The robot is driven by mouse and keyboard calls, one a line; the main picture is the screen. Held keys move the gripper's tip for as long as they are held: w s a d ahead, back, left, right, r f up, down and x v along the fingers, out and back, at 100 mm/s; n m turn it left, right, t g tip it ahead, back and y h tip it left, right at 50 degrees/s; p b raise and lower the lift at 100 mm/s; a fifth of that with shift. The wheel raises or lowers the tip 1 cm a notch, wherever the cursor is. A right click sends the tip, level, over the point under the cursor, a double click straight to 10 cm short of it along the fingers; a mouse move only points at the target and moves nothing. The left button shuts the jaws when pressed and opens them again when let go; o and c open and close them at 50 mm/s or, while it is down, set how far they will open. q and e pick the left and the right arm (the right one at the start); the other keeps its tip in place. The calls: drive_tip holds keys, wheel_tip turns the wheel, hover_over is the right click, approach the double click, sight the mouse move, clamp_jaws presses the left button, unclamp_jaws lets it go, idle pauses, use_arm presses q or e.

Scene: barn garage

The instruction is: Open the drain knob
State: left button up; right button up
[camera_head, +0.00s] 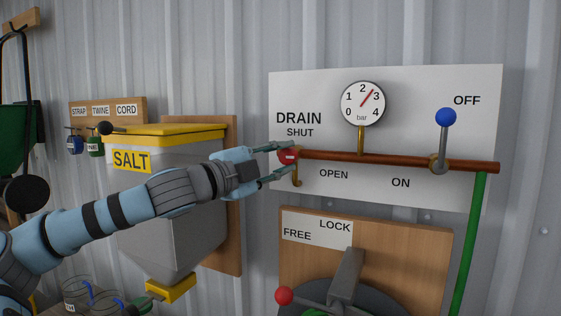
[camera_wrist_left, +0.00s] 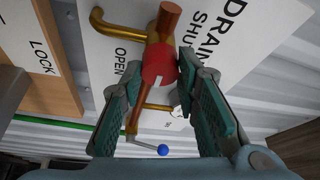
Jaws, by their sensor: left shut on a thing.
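The red drain knob (camera_head: 288,155) sits at the left end of a copper pipe (camera_head: 400,160) on a white panel, with SHUT printed above it and OPEN below right. My left gripper (camera_head: 289,158) reaches it from the left, with one finger above and one below, and is shut on it. In the left wrist view, the red knob (camera_wrist_left: 158,65) with a white mark shows between the fingers (camera_wrist_left: 155,95); the right finger is close against it, and contact on the left side is hard to see. A brass spout (camera_head: 297,178) hangs below the knob. My right gripper is not in view.
A pressure gauge (camera_head: 363,104) reads between 2 and 3. A blue-tipped lever (camera_head: 445,118) stands upright near OFF. Below are a LOCK/FREE board (camera_head: 385,237) and a red ball handle (camera_head: 284,296). A salt bin (camera_head: 165,190) is behind my left arm.

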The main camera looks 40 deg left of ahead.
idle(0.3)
use_arm(q)
drive_tip(key=o, duration=1.2)
drive_tip(key=shift+c, duration=0.2)
